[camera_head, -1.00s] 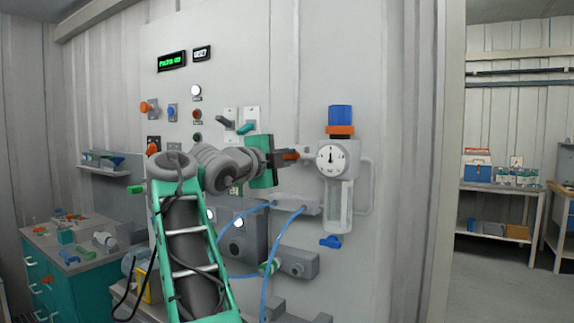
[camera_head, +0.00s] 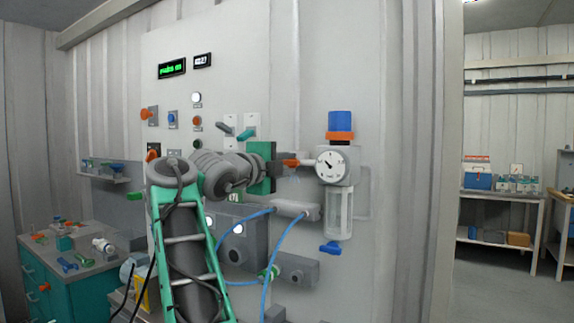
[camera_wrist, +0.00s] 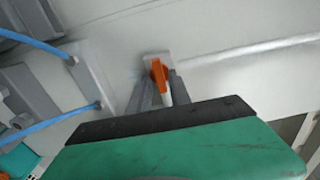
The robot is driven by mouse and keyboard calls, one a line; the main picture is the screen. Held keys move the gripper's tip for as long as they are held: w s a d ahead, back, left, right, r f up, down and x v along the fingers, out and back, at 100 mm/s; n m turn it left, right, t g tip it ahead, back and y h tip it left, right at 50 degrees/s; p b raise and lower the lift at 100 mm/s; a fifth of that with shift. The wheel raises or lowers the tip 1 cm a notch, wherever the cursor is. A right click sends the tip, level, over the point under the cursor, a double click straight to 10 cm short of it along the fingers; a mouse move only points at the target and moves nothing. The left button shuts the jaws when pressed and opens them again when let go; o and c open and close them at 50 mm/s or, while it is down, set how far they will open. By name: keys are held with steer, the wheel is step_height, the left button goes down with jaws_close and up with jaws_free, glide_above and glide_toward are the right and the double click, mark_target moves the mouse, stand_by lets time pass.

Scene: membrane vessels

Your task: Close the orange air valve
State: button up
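The orange air valve handle (camera_head: 291,162) sits on the pipe just left of the round gauge on the panel. The wrist view shows the orange handle (camera_wrist: 159,76) from above, close in front of my gripper. My gripper (camera_head: 281,163) reaches in from the left at the handle's height. In the wrist view, my gripper's two grey fingers (camera_wrist: 161,88) stand apart, one on each side of the handle. Whether either finger touches it is unclear. The lower part of the valve is hidden between the fingers.
The gauge (camera_head: 332,165) and clear filter bowl (camera_head: 339,214) are close right of my gripper. A blue knob (camera_head: 340,120) tops them. Blue hoses (camera_head: 280,250) loop below. A cluttered bench (camera_head: 80,262) stands left.

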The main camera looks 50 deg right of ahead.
steer(key=shift+o, duration=0.7)
steer(key=a+b, duration=0.1)
steer(key=a, duration=0.6)
steer(key=shift+s+a, duration=0.35)
